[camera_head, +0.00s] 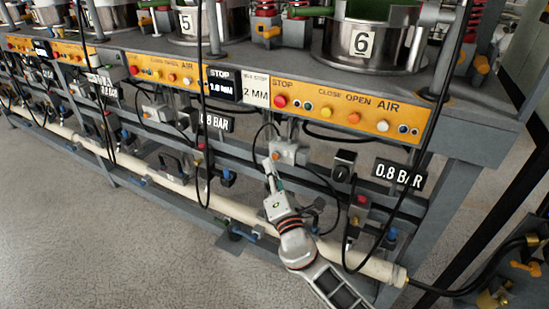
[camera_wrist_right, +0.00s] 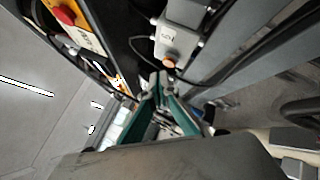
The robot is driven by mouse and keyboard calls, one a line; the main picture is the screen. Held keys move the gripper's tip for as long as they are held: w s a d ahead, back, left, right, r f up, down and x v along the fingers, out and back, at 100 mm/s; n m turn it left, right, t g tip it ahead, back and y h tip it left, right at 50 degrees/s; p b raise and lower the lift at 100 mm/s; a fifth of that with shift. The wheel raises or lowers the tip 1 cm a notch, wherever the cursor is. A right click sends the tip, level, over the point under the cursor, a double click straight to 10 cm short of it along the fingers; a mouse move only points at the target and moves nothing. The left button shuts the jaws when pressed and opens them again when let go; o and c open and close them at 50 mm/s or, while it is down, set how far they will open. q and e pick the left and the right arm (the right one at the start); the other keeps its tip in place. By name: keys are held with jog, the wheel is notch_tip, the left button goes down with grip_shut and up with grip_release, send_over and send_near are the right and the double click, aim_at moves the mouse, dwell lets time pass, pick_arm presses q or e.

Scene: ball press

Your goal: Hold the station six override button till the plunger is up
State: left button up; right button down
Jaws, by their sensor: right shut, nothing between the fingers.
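Station six carries a white "6" plate (camera_head: 363,42) on its metal pot (camera_head: 345,52). Below its orange panel hangs a small grey box (camera_head: 290,154), with a small orange button (camera_wrist_right: 169,63) on its underside in the right wrist view. My right gripper (camera_head: 269,164) reaches up from below, its fingers shut and empty. In the right wrist view its fingertips (camera_wrist_right: 159,78) are close under the button; I cannot tell whether they touch it. The plunger does not show clearly; the top of the station is cut off. My left gripper is not in view.
The orange panel (camera_head: 335,110) has red, yellow, orange and other buttons. A "0.8 BAR" sign (camera_head: 399,174) and a dark switch box (camera_head: 343,166) are to the right. Black cables hang around the arm. A cream pipe (camera_head: 230,208) runs low; open floor (camera_head: 110,255) lies in front.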

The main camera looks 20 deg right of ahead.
jog(key=s+a, duration=0.1)
jog(key=a, duration=0.1)
jog(key=s+a, duration=0.2)
dwell(0.3)
